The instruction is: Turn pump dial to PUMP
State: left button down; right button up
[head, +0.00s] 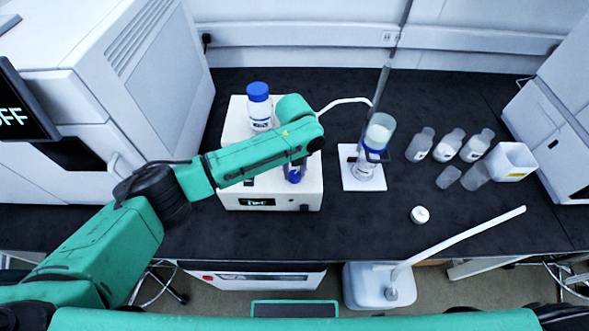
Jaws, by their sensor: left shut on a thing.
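The white pump box (235,165) stands on the black bench at centre-left, with a small dark display (257,202) showing green text on its front. My left arm reaches in from the left across the box. My left gripper (294,170) points down at the box's front right part and is mostly hidden under my own wrist. It is shut on a small blue part (293,179), which looks like the pump dial. The dial's markings and setting cannot be read.
A blue-capped bottle (259,105) stands on the box behind my arm. Right of it, a glass column assembly (377,135) stands on a white plate (350,181). The front right bench is mostly clear.

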aim_at(295, 174)
pick_arm(q)
jog(key=shift+w+r+m, duration=0.1)
jog(key=shift+m, duration=0.2)
jog(key=shift+c, duration=2.2)
grip_release()
notch_tip(295, 174, up, 15)
jog(key=b, duration=0.2)
jog(key=shift+f+b, duration=0.2)
jog(key=shift+b, duration=0.2)
jog(key=shift+f, duration=0.1)
